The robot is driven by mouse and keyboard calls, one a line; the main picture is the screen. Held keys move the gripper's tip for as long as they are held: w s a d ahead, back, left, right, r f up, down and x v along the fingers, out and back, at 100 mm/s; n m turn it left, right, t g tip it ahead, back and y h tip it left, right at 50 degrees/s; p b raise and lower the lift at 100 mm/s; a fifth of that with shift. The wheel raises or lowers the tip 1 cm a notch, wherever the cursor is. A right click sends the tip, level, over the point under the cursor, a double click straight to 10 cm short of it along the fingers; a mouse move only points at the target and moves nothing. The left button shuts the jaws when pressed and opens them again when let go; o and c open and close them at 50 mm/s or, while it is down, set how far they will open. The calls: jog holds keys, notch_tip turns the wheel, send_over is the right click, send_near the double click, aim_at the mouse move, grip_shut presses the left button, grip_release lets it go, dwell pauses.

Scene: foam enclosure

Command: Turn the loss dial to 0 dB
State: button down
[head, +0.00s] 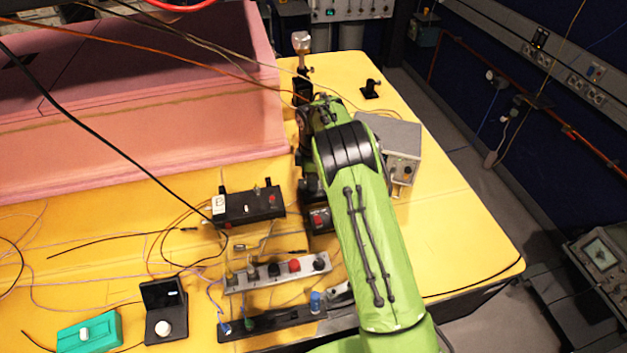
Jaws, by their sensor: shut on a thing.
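My green arm reaches from the bottom right to the back of the yellow table, and its wrist bends down there. The dark end of my gripper (312,187) shows only in part beside the arm, above a small black box with a red part (319,219). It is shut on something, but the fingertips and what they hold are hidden. No dial marked in dB can be read. A grey metal box with small knobs (392,145) stands just right of my wrist. A black box with a white round knob (164,311) stands at the front left.
A pink foam enclosure (140,125) fills the back left. A black box (247,204), a grey strip with several knobs (277,273) and a teal box (90,333) lie left of my arm, among loose cables. A post (302,88) stands behind. The table's right side (455,240) is clear.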

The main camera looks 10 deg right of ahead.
jog(key=shift+n, duration=0.8)
jog(key=c, duration=0.9)
grip_release()
jog(key=shift+o, duration=0.2)
notch_tip(320, 180, up, 16)
jog(key=p, duration=0.2)
jog(key=shift+p, duration=0.35)
jog(key=shift+f, duration=0.1)
